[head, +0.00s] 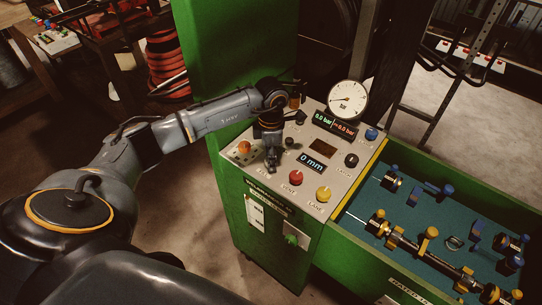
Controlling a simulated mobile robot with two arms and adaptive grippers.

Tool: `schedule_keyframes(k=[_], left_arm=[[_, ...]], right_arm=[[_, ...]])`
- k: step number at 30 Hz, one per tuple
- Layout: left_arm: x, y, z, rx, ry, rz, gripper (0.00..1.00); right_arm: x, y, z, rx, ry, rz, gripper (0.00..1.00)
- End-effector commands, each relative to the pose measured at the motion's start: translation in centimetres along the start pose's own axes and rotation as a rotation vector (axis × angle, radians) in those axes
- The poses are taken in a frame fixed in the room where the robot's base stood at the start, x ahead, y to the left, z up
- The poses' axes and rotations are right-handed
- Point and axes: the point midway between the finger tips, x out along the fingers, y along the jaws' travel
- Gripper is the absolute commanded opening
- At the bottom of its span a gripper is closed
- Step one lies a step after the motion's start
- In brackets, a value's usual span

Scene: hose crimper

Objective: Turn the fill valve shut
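No label that I can read marks the fill valve, so I cannot tell which knob it is. The grey control panel (265,178) carries an orange knob (244,147), a red button (296,177), a yellow button (323,193), a black knob (351,160) and a blue knob (371,134). My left gripper (271,163) points down over the panel's left part, between the orange knob and the red button. Its fingers are small and dark; I cannot tell whether they are apart or touch the panel. It hides part of the panel. My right gripper is out of view.
A round gauge (348,99) and a display reading 0.0 bar (335,125) stand at the panel's back. A green tray (345,250) at the right holds blue and yellow fittings. A green column (225,60) rises behind my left arm.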

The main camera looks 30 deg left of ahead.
Motion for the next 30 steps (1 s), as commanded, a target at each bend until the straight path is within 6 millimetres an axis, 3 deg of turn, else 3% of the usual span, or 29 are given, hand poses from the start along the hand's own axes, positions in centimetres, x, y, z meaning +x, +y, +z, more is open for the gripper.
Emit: schedule_keyframes(k=[2, 14, 30], left_arm=[[0.0, 0.0, 0.0, 0.000, 0.000, 0.000, 0.03], [0.1, 0.0, 0.0, -0.063, -0.001, 0.000, 0.03], [0.1, 0.1, 0.0, -0.508, -0.001, 0.001, 0.03]], right_arm=[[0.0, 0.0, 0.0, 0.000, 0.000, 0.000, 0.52], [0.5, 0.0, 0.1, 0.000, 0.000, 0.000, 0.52], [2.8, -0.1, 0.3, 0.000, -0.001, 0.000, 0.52]])
